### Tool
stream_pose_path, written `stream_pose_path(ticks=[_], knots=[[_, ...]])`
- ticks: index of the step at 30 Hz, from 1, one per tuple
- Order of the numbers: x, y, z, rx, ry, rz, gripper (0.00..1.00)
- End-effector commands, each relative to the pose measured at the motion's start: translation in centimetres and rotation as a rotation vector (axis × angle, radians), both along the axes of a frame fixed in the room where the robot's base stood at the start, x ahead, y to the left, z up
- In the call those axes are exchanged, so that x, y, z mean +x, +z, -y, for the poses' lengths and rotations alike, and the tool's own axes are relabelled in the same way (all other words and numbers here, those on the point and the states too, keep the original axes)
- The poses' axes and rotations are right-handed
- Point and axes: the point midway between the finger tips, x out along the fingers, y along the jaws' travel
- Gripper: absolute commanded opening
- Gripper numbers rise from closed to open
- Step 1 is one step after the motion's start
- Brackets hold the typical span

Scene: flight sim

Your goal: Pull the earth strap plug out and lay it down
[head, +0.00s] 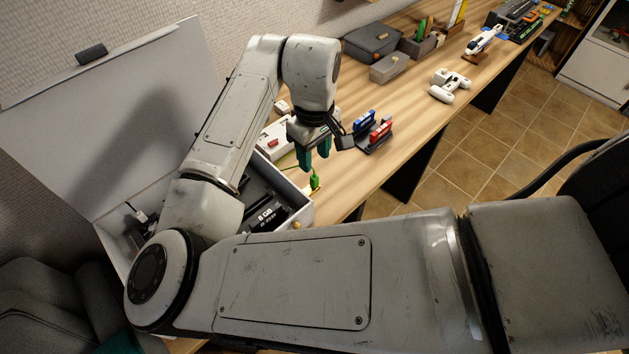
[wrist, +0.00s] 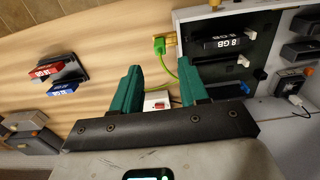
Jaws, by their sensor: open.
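The green earth strap plug (head: 315,181) is at the outer wall of the open case, beside the table's front edge. In the wrist view the plug (wrist: 160,46) is against a brass fitting (wrist: 171,40) on the case wall, and a yellow-green cable (wrist: 171,68) runs from it. I cannot tell how deep it sits. My gripper (head: 315,158) is open, its green fingers pointing down above the plug. In the wrist view my gripper (wrist: 160,70) has nothing between its fingertips, and the plug lies beyond them.
The open case (wrist: 182,75) holds black modules, one marked 8 GB (wrist: 222,43). A white box with a red switch (wrist: 157,103) is behind the fingers. A rack with red and blue modules (head: 374,136) stands on the table. Bare wood (head: 350,178) lies right of the plug.

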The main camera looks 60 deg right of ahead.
Motion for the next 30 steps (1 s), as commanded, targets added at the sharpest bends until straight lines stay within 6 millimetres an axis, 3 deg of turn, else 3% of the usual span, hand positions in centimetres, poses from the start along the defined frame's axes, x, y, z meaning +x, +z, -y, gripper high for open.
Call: stream_pose_path(ticks=[18,30], knots=[[0.0,-7.5,0.0,-0.001,0.002,-0.001,0.44],[0.0,-8.2,0.0,0.000,0.000,0.000,0.44]])
